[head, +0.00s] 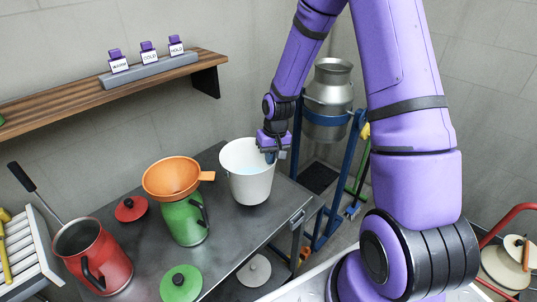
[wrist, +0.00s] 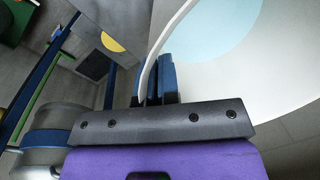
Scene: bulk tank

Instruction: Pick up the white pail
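The white pail (head: 247,185) stands upright on the grey metal table (head: 225,240), close to its right edge. Something light blue shows inside it. My gripper (head: 270,155) is at the pail's right rim, pointing down. In the wrist view, the pail's rim (wrist: 166,38) runs between the dark blue fingers (wrist: 154,82), which sit close against the thin wall, one on each side. The pail's light blue inside patch (wrist: 210,25) also shows there. The pail's base seems to rest on the table.
A green can (head: 184,222) with an orange funnel (head: 172,177) stands left of the pail. A red can (head: 92,255), a red lid (head: 131,208) and a green lid (head: 181,283) are also on the table. A metal churn (head: 331,90) in a blue stand is behind right.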

